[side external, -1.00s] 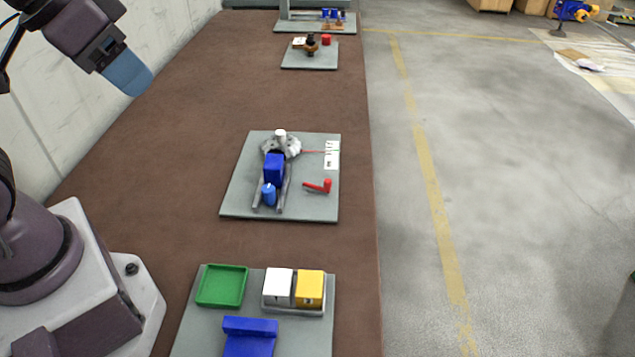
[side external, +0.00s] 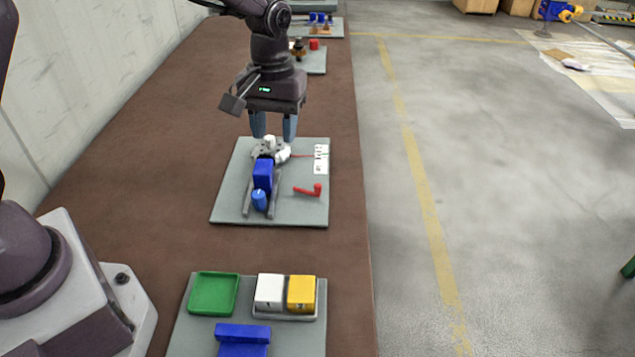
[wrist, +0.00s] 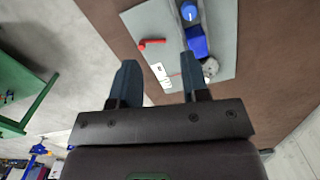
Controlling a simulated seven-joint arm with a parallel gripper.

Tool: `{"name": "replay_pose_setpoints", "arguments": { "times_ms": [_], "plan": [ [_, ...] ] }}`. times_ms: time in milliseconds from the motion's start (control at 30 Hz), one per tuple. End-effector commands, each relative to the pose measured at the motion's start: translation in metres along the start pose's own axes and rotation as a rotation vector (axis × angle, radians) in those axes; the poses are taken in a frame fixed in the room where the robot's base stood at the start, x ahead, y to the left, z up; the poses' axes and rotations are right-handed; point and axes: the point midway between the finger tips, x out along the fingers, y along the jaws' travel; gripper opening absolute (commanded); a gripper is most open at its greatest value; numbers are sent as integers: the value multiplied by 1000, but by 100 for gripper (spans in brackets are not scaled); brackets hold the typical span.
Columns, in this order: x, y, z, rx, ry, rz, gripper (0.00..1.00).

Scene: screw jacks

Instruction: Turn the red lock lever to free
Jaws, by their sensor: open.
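The red lock lever (side external: 308,190) lies at the right side of the grey jack plate (side external: 232,205), its raised end to the right. It also shows in the wrist view (wrist: 152,43), beyond my fingertips. A blue block (side external: 262,174) and a blue cylinder (side external: 259,200) sit between grey rails, with a white-grey star-shaped knob (side external: 270,150) behind them. A white label card (side external: 321,160) with a thin red pointer (side external: 303,156) is at the plate's right edge. My gripper (side external: 273,136) points down with its fingers apart, over the knob end in the side view. Nothing shows between its fingers.
Nearer on the brown table (side external: 150,190) is another plate with a green tray (side external: 213,294), white block (side external: 269,291), yellow block (side external: 301,293) and a blue part (side external: 242,340). More plates with small parts stand behind my arm. The table between the plates is clear.

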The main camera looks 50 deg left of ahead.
Motion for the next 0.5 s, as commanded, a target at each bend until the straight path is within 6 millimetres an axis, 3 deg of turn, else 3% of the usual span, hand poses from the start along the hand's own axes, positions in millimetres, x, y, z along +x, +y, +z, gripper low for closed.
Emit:
{"name": "replay_pose_setpoints", "arguments": {
  "times_ms": [33,200,267,333,500],
  "plan": [
    [17,8,-12,-65,-3,-26,42],
    [49,32,-47,-302,28,-54,42],
    [52,41,-60,-399,49,-41,42],
    [41,51,-70,-495,67,1,42],
    [37,56,-70,-622,58,23,42]
  ]
}}
